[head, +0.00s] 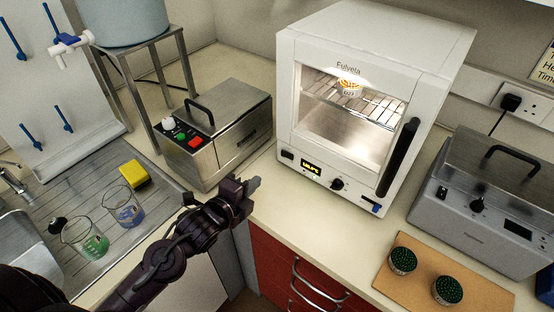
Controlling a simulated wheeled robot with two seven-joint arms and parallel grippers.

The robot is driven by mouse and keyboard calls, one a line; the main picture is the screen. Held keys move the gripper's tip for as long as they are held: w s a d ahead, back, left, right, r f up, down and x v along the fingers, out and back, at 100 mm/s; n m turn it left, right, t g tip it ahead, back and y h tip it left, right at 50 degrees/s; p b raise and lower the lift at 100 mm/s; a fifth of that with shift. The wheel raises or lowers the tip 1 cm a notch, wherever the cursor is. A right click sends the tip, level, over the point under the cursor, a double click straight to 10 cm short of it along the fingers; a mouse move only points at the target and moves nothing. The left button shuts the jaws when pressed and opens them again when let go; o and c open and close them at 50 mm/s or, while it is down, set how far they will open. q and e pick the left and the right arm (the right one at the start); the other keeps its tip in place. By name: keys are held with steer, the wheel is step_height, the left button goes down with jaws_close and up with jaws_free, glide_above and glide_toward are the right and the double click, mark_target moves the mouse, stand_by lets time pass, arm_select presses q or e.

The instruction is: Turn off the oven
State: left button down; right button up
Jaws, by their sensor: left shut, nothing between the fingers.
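The white oven (378,95) stands on the bench at the back, right of centre, with its window lit from inside. A black vertical handle (399,156) is on the right of the door, which looks closed. My left gripper (254,184) is shut and empty, above the bench edge to the left of the display and apart from the oven. My right gripper is not in view.
A steel bath (228,140) with red and green buttons stands left of the oven. A grey lidded device (490,205) stands at the right. A cork board (436,283) with two dark-topped round pots lies in front. Beakers and a yellow sponge (134,174) sit by the sink.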

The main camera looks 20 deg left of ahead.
mark_target(282, 155)
arm_select(q)
steer(key=p+x, duration=0.1)
steer(key=x, duration=0.2)
steer(key=p+x, duration=0.1)
steer(key=x, duration=0.3)
steer(key=r+p+x, duration=0.1)
steer(key=x, duration=0.3)
steer(key=shift+w+d, duration=0.2)
steer(key=shift+w, duration=0.4)
steer(key=shift+f, duration=0.1)
steer(key=shift+w, duration=0.25)
steer(key=shift+s, duration=0.1)
steer(key=shift+a, duration=0.15)
